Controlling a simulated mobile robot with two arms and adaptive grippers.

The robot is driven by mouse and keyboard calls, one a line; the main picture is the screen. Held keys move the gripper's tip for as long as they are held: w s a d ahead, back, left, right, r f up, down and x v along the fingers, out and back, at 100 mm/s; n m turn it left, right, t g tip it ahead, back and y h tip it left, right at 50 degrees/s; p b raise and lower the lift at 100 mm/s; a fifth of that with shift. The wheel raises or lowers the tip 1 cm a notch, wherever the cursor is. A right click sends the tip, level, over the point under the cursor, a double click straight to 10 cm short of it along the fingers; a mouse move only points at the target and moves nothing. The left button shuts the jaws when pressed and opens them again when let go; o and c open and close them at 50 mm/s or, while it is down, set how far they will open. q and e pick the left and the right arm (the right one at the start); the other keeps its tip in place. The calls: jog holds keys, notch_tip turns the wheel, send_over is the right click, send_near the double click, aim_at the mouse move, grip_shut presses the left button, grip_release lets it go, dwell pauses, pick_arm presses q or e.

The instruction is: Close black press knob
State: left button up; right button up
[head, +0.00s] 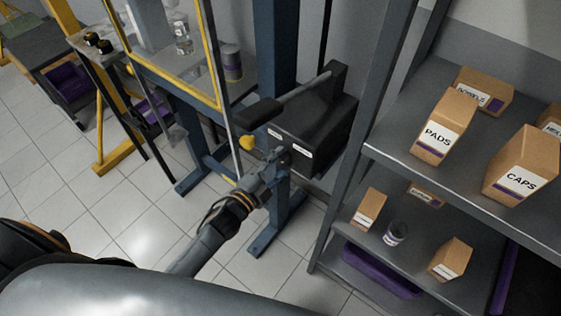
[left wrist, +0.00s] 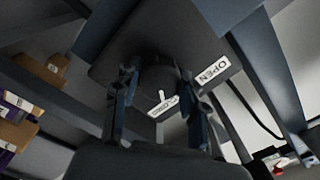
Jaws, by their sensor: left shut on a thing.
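The black press knob (left wrist: 160,72) is a dark round shape on the face of the black press box (head: 318,130). My left gripper (head: 283,158) reaches up to the front of this box in the head view. In the left wrist view its two fingers (left wrist: 158,88) stand on either side of the knob and are shut on it. A white OPEN label (left wrist: 212,71) and a second white label (left wrist: 163,105), partly hidden, sit by the knob. A small white pointer shows between the fingers. In the head view the gripper hides the knob. My right gripper is not in view.
A blue press frame (head: 277,60) with a yellow-edged guard (head: 190,92) stands left of the box. A black lever handle (head: 257,112) sticks out above the gripper. A grey shelf (head: 395,150) with cardboard boxes is close on the right. Tiled floor is clear at lower left.

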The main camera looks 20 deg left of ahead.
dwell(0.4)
pick_arm(q)
jog(key=o, duration=1.1)
jog(key=shift+o, duration=0.2)
jog(key=v, duration=1.2)
